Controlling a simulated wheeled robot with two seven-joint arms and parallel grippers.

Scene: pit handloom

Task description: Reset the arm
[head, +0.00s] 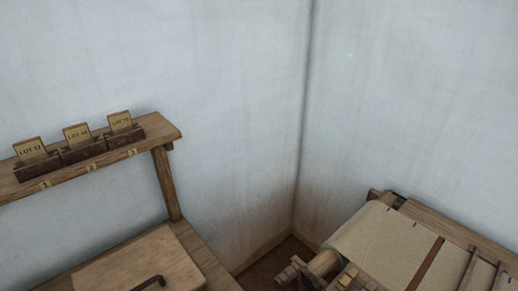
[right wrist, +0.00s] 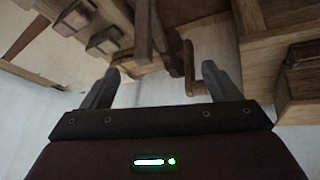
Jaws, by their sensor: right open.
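My right gripper (right wrist: 158,85) shows in the right wrist view with its two dark fingers apart and nothing between them. Beyond the fingertips is a wooden and metal crank-like part (right wrist: 188,62) of a wooden frame. I cannot tell from the picture how far it is from the fingers. Neither gripper shows in the head view. My left gripper is in no view.
In the head view, a wooden shelf (head: 88,170) at left holds card holders marked LOT. Below it is a wooden bench (head: 190,235) with a board and a dark handle (head: 149,282). The loom with pale cloth (head: 385,243) stands at lower right. Walls meet in a corner between.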

